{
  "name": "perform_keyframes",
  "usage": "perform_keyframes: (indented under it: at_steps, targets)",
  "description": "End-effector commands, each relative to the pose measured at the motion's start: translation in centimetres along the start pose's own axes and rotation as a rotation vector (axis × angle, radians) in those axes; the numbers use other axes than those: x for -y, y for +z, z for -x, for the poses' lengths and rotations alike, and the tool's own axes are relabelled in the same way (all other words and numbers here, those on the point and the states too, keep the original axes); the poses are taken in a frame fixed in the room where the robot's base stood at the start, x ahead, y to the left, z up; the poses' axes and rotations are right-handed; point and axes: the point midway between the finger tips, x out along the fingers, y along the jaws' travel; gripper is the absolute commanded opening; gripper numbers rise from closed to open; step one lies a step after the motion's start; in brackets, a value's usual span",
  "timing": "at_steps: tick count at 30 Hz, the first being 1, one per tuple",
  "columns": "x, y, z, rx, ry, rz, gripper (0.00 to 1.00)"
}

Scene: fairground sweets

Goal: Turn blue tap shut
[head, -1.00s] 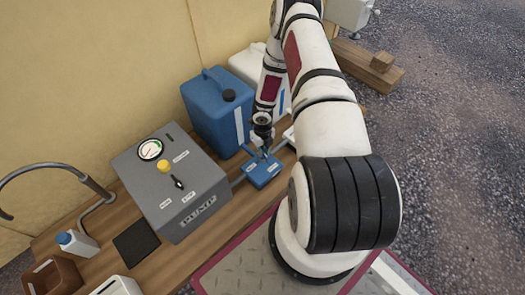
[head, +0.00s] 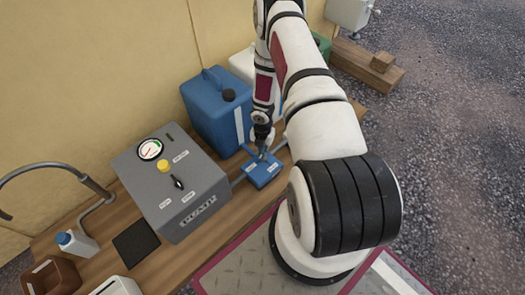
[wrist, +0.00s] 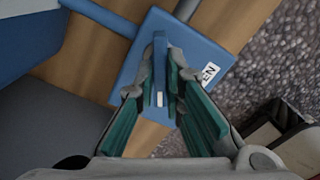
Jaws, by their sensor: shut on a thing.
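The blue tap (head: 266,174) is a flat blue block on the wooden bench, with blue pipes running from it. In the wrist view the block (wrist: 194,45) carries a narrow upright blue lever (wrist: 160,62) and a white label (wrist: 210,73) on which "EN" shows. My gripper (head: 262,151) reaches down over the block from above. In the wrist view its green-padded fingers (wrist: 163,82) stand on both sides of the lever and are shut on it. The lever is mostly hidden by the fingers in the head view.
A grey pump box (head: 172,185) with gauge and knobs stands left of the tap. A blue canister (head: 212,115) and a white canister (head: 243,66) stand behind it. A green thing (head: 322,46) shows past my arm. Gravel lies to the right.

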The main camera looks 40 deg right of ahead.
Motion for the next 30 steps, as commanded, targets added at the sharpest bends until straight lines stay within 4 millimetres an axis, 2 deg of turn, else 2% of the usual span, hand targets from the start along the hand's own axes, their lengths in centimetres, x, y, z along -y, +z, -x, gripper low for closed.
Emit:
perform_keyframes:
  at_steps: [15,30]
  targets:
    - [-0.09,0.11,0.03,0.002,0.002,-0.402,0.0]
    - [-0.08,0.13,0.04,0.002,0.003,-0.522,0.0]
